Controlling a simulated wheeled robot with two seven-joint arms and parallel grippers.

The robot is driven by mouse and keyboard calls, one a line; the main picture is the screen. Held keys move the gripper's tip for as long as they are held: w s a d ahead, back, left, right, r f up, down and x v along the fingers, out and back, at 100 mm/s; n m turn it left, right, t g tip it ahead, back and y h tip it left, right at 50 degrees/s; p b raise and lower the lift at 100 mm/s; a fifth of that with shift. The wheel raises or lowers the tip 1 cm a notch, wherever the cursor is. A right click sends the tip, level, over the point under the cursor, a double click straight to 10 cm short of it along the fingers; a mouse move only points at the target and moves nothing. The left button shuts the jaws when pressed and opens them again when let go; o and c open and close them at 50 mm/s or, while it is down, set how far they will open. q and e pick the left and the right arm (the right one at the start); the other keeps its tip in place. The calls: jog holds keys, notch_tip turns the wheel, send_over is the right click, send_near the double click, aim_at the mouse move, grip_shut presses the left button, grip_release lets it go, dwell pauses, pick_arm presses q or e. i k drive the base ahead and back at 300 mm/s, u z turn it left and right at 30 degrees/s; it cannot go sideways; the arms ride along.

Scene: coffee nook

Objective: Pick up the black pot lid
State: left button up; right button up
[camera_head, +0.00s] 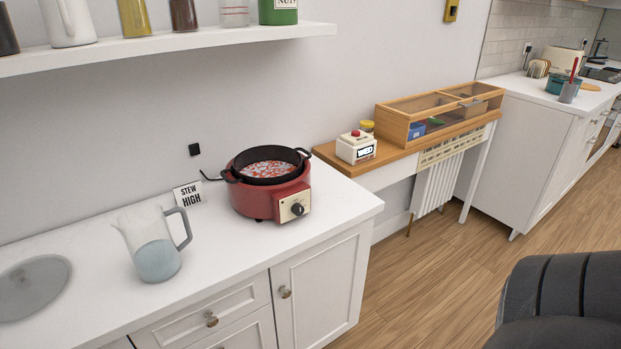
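No black lid shows clearly in the head view. A grey, see-through-looking round disc (34,287) lies flat on the white counter at the left edge, partly cut off; I cannot tell whether it is the lid. A red cooker (258,199) with a dial stands near the counter's right end. The black pot (269,177) in it is uncovered and shows red and white contents. Neither of my grippers is in view.
A clear pitcher (154,246) with bluish liquid stands between disc and cooker. A "STEW HIGH" card (188,194) is behind. A shelf (190,40) with jars hangs above. A wooden side table (345,164) stands right. A dark padded seat (565,295) fills the lower right.

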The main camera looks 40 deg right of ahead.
aim_at(27, 286)
jog(key=z, duration=0.15)
jog(key=i, duration=0.45)
jog(key=z, duration=1.1)
jog(key=k, duration=0.45)
jog(key=u, duration=0.75)
jog(key=i, duration=0.55)
jog(key=z, duration=0.25)
